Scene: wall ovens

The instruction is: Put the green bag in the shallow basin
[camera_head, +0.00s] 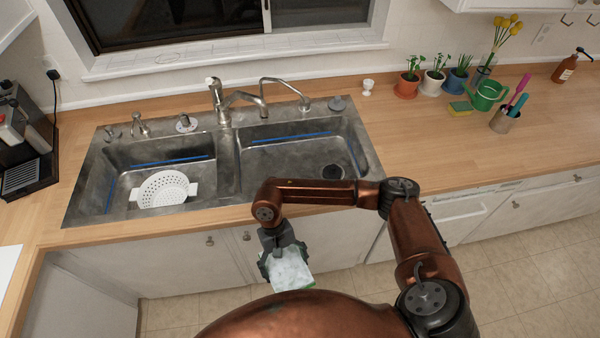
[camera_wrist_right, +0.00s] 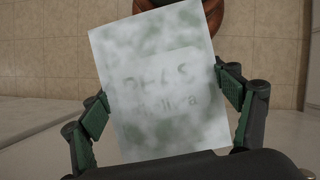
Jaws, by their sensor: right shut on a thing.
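My right gripper (camera_head: 284,259) is shut on a pale, frosty white-and-green bag (camera_head: 291,273). It holds the bag in front of the lower cabinets, below the counter's front edge and outside the sink. In the right wrist view the bag (camera_wrist_right: 155,80) sits between the two fingers, with blurred lettering on its face. The metal sink has a left basin (camera_head: 120,165) holding a white colander (camera_head: 163,190) and a right basin (camera_head: 290,155) with a dark drain. I cannot tell for sure which basin is shallower. My left gripper is not in view.
A faucet (camera_head: 220,100) and a curved spout (camera_head: 285,85) stand behind the basins. Potted plants (camera_head: 435,80), a green watering can (camera_head: 486,95) and a utensil cup (camera_head: 503,121) are at the right. A coffee machine (camera_head: 22,140) stands at the left.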

